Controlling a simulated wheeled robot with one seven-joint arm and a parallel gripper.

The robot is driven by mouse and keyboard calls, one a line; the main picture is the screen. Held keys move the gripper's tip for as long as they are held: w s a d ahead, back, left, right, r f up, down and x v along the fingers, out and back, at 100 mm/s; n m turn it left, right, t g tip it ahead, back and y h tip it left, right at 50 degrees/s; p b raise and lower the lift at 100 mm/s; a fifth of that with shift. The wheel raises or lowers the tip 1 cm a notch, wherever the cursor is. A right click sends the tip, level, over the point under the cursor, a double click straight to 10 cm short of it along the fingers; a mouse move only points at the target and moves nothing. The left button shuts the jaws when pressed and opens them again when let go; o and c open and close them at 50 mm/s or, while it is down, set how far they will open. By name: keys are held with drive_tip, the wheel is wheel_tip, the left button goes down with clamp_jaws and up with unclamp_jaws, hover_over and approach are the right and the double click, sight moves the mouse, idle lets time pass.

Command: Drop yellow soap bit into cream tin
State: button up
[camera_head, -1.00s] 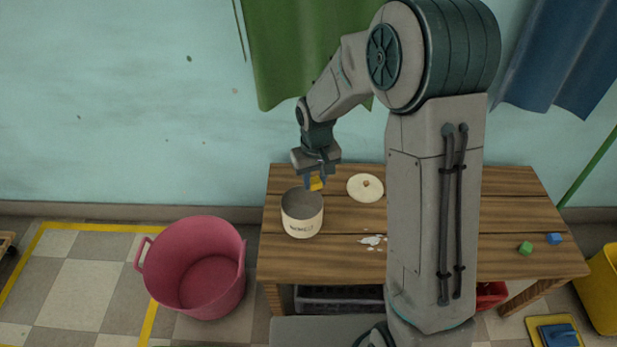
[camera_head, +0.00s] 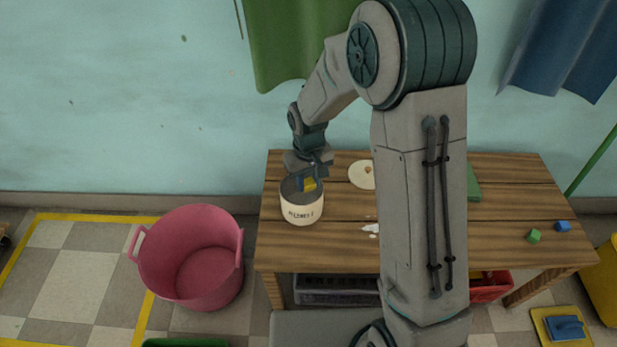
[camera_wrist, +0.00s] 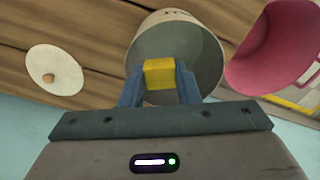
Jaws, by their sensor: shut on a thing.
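My gripper (camera_head: 308,184) is shut on the yellow soap bit (camera_head: 309,184). In the head view it holds the bit at the mouth of the cream tin (camera_head: 302,208), which stands open and upright on the table's left part. The wrist view shows the yellow soap bit (camera_wrist: 159,73) between the blue fingers of my gripper (camera_wrist: 159,85), in front of the opening of the cream tin (camera_wrist: 205,50). I cannot tell how far below the rim the bit is. The part of the tin nearest my gripper is hidden by the fingers.
A round cream lid (camera_head: 361,175) with a knob lies right of the tin, partly behind my arm. A green block (camera_head: 534,236) and blue block (camera_head: 563,226) sit at the wooden table's (camera_head: 330,255) right. A pink tub (camera_head: 195,258) stands on the floor at left.

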drive_tip(key=o, duration=1)
drive_tip(key=shift+r, duration=0.1)
wheel_tip(320, 180, up, 14)
drive_tip(key=p, duration=0.4)
drive_tip(key=shift+f, duration=0.2)
wheel_tip(320, 180, up, 19)
drive_tip(key=m+t+p, duration=0.1)
drive_tip(key=m+p, duration=0.1)
drive_tip(key=p, duration=1)
hover_over(308, 182)
drive_tip(key=s+d, duration=0.9)
drive_tip(key=s+d+r+m+t+p, duration=0.1)
drive_tip(key=s+d+r+m+p, duration=0.1)
drive_tip(key=s+d+r+p, duration=0.3)
drive_tip(key=s+r+p, duration=0.3)
drive_tip(key=s+r, duration=0.1)
drive_tip(key=r, duration=0.1)
drive_tip(key=shift+s+m+t, duration=0.4)
